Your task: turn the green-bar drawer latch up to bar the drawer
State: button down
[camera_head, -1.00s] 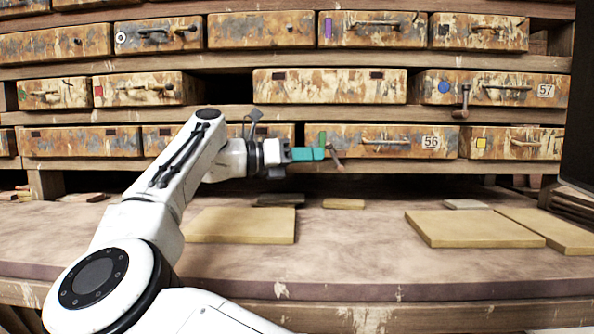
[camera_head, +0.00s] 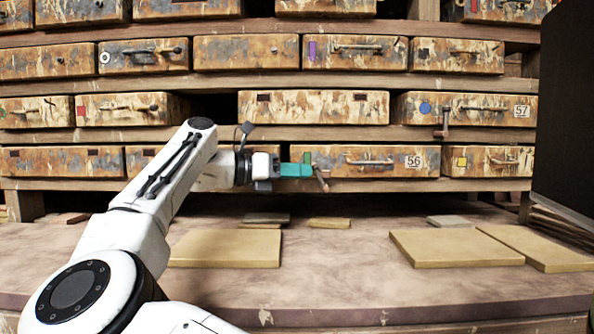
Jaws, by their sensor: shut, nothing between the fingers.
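The green-bar drawer (camera_head: 345,157) is in the lower row, with a green bar mark, a metal handle and the number 56. It looks closed. Its latch (camera_head: 322,180) is a small brownish lever at the drawer's left end, hanging down and tilted slightly right. My gripper (camera_head: 308,170) has teal fingers, shut with nothing between them. It comes in from the left, its tips just left of the latch's upper part. Whether they touch the latch I cannot tell. The fingers hide part of the drawer's left end beneath the green mark.
The drawer with a blue dot and number 57 (camera_head: 470,108) has its own hanging latch (camera_head: 443,122). Flat tan tiles (camera_head: 455,248) lie on the worktop (camera_head: 340,285). A dark panel (camera_head: 567,110) stands at the right. Space between the worktop and lower drawers is mostly clear.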

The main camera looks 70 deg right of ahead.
jog(key=shift+s+r, duration=0.1)
jog(key=shift+r, duration=0.05)
jog(key=s+r+t+y+p, duration=0.1)
jog(key=p, duration=0.1)
jog(key=s+d+r+m+t+y+p, duration=0.1)
jog(key=p, duration=0.2)
jog(key=shift+t+p, duration=0.35)
jog(key=shift+t, duration=0.05)
jog(key=shift+f, duration=0.1)
dwell(0.4)
